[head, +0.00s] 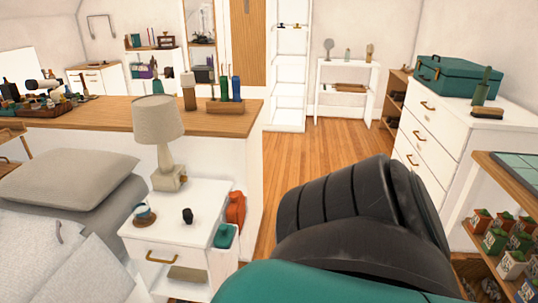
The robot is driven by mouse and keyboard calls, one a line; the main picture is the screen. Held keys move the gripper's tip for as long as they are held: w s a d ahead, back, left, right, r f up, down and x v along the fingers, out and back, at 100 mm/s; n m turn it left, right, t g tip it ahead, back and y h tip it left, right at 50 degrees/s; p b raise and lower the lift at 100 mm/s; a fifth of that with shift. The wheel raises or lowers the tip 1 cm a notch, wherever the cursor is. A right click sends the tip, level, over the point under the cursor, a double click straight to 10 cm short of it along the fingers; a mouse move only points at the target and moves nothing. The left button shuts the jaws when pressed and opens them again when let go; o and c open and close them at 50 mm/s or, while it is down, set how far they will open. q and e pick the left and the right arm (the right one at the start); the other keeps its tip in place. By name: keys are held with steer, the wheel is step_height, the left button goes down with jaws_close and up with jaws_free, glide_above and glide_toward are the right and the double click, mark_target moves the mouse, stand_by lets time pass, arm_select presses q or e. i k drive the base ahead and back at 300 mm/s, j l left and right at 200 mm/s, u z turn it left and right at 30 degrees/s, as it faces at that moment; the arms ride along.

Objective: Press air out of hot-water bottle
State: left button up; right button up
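A red-orange bottle-shaped thing (235,208), which looks like the hot-water bottle, shows at the right side of the white nightstand (185,228). It appears upright, with a narrow neck at the top. A smaller teal thing (223,236) is just in front of it, near the nightstand's front right corner; I cannot tell what it is. The lower part of the red-orange thing is partly hidden. Neither of my grippers is in view. A large dark, ribbed part of my arm with a teal section fills the lower middle and right.
A lamp (158,130), a cup (144,214) and a small dark object (188,215) stand on the nightstand. The bed (70,235) is at left. A white dresser (430,150) and a shelf with small potted plants (495,240) are at right. Wooden floor (300,155) is clear beyond.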

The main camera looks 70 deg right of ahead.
mark_target(241, 211)
steer(key=z, duration=2.1)
steer(key=i+l+u, duration=0.1)
steer(key=u, duration=0.3)
steer(key=i+l+u, duration=0.15)
steer(key=u, duration=0.25)
steer(key=i+l+u, duration=0.2)
steer(key=i+l, duration=0.15)
steer(key=l, duration=0.2)
steer(key=i+l+u, duration=0.1)
steer(key=l, duration=0.2)
steer(key=i+l, duration=0.2)
steer(key=l, duration=0.15)
steer(key=i+l, duration=0.15)
steer(key=l, duration=0.2)
steer(key=i+l+u, duration=0.1)
steer(key=l, duration=0.25)
steer(key=i, duration=0.1)
